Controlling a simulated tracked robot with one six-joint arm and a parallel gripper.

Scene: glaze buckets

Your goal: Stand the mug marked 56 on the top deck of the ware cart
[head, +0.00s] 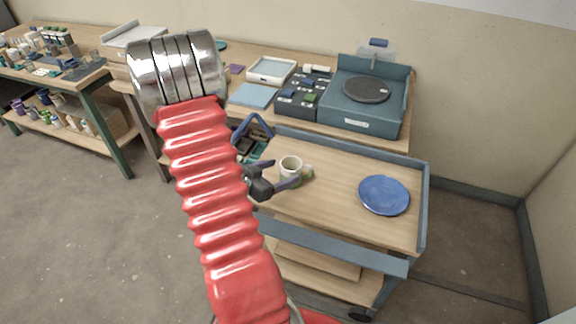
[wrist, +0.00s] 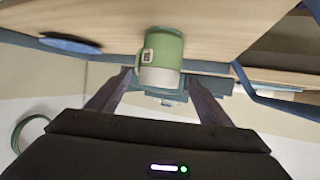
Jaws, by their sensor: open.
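A mug (head: 291,166), cream at the top and green below, stands upright on the wooden top deck of the ware cart (head: 335,205), in the deck's left part. In the wrist view, which looks upside down, the mug (wrist: 162,52) carries a small white label with a dark mark too small to read. My gripper (head: 286,173) is open, reaching in from the left with its fingers beside the mug. In the wrist view the fingers of my gripper (wrist: 159,76) spread to either side of the mug, with gaps showing; I see no grip on it.
A blue plate (head: 384,195) lies on the right of the deck; grey-blue rails edge the cart. Behind stands a bench with a wheel unit (head: 366,90), a dark tray of small blocks (head: 303,95) and a pale tray (head: 271,70). The deck between mug and plate is clear.

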